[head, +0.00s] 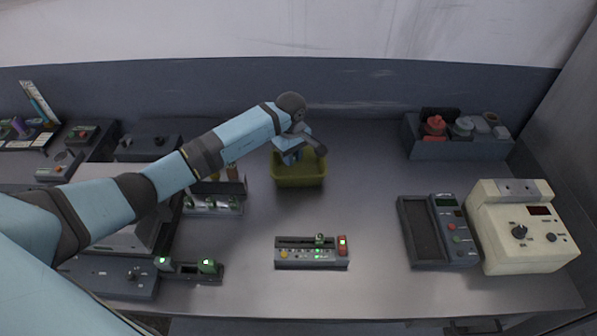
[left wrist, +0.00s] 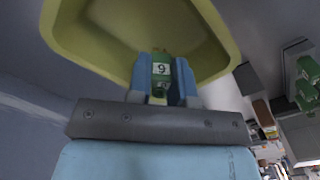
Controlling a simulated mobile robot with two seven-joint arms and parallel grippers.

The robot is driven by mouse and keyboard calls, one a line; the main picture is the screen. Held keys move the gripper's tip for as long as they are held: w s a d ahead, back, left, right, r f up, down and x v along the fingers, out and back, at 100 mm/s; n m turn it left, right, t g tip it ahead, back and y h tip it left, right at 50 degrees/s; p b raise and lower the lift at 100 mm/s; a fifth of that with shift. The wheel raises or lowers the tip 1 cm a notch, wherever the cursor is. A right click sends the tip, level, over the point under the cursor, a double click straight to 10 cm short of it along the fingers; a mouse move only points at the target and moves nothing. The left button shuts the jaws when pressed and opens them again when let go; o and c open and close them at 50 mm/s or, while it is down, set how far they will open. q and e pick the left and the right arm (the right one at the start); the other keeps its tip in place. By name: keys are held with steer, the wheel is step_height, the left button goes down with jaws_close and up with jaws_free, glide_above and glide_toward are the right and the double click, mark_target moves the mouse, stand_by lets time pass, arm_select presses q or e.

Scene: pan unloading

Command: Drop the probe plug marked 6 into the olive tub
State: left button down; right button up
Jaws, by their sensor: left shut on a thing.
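The olive tub (head: 298,182) stands at the back middle of the bench, and its inside fills the top of the left wrist view (left wrist: 75,32). My left gripper (head: 290,158) is over the tub, pointing down. It is shut on a green probe plug (left wrist: 161,69). The plug's white label shows one digit that looks like a 9 in this view, or a 6 if turned over. The plug is over the tub's opening; its height above the floor cannot be told. In the head view the gripper hides it. My right gripper is not in view.
A rack (head: 212,208) with green plugs is left of the tub, partly behind my left arm. A lit panel (head: 311,254) lies in front. A meter (head: 447,232) and cream instrument (head: 522,228) stand right. A grey bin (head: 457,146) is back right. Bench right of the tub is clear.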

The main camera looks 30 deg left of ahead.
arm_select(q)
steer(key=c, duration=0.9)
jaws_free()
steer(key=shift+c, duration=0.2)
step_height(320, 180, up, 14)
steer(key=b, duration=0.2)
steer(key=shift+f, duration=0.15)
